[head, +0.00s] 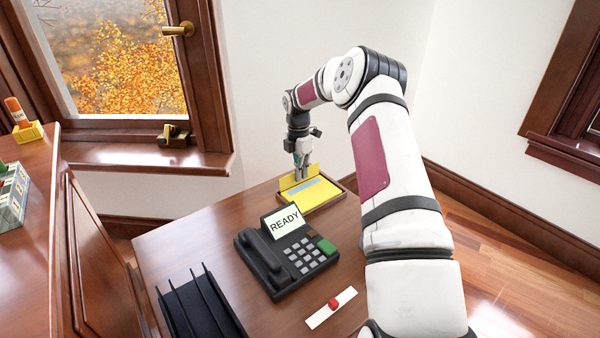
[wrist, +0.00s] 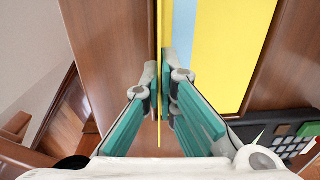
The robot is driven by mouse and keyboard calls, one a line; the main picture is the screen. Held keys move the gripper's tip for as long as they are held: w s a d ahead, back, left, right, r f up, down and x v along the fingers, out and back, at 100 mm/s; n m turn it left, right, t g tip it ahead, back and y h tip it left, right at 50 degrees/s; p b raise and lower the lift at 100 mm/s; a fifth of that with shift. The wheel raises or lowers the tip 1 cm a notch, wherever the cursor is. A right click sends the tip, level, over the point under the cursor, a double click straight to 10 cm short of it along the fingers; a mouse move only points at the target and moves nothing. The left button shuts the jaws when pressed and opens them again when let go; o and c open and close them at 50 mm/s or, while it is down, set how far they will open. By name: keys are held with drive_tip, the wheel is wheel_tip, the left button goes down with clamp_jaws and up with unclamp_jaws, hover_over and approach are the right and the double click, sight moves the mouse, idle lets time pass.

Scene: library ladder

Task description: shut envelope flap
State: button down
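The yellow envelope (head: 318,196) lies in a shallow wooden tray (head: 322,207) at the far end of the desk, with a light blue strip (head: 302,188) across it. Its yellow flap (head: 314,170) stands upright at the far edge. My gripper (head: 300,176) points down at the flap. In the wrist view the flap (wrist: 159,125) shows edge-on as a thin yellow line between my fingertips (wrist: 161,82), one on each side. The fingers look closed on it; the contact itself is partly hidden. The envelope body (wrist: 235,50) lies to the right.
A black telephone (head: 270,262) with a READY display stands nearer on the desk (head: 200,240). A black rack (head: 198,305) is at the front left. A white strip with a red knob (head: 333,303) lies at the front. A window sill (head: 150,158) is behind left.

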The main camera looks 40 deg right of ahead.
sight(301, 182)
drive_tip(key=shift+s+t, duration=0.15)
drive_tip(key=shift+t, duration=0.15)
drive_tip(key=s+t, duration=0.1)
drive_tip(key=t, duration=0.3)
drive_tip(key=shift+s+d+f+b, duration=0.1)
drive_tip(key=shift+s+f+b, duration=0.05)
drive_tip(key=shift+s+b, duration=0.25)
drive_tip(key=shift+s+f+t+b, duration=0.25)
drive_tip(key=shift+s+t+b, duration=0.1)
drive_tip(key=shift+t, duration=0.75)
drive_tip(key=shift+s+f+t+b, duration=0.2)
drive_tip(key=shift+t+b, duration=0.25)
drive_tip(key=shift+t, duration=0.65)
drive_tip(key=c, duration=1.9)
unclamp_jaws()
